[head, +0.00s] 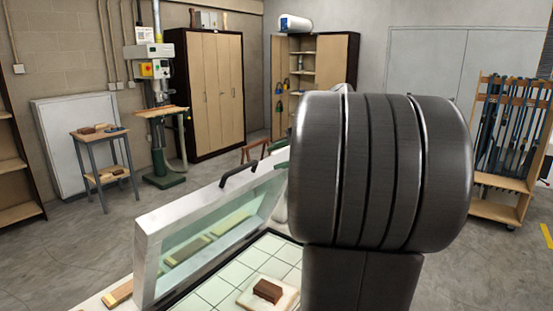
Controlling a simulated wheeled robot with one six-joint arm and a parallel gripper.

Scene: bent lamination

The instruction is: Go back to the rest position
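A large dark ribbed link of my own arm (380,170) fills the right middle of the head view, close to the camera. My gripper is not in view, so its fingers and anything in them cannot be seen. Behind and left of the arm stands a machine with a raised, white-framed glass lid (150,255) with dark handles. Its gridded light bed (215,287) lies below the lid. A brown block (268,291) rests on a pale piece (250,297) on that bed. The arm hides the right part of the machine.
A drill press (160,110) and a small table (100,135) stand at the back left. Wooden cabinets (210,90) line the back wall. A clamp rack (510,140) stands at the right. Grey floor (100,235) is clear left of the machine.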

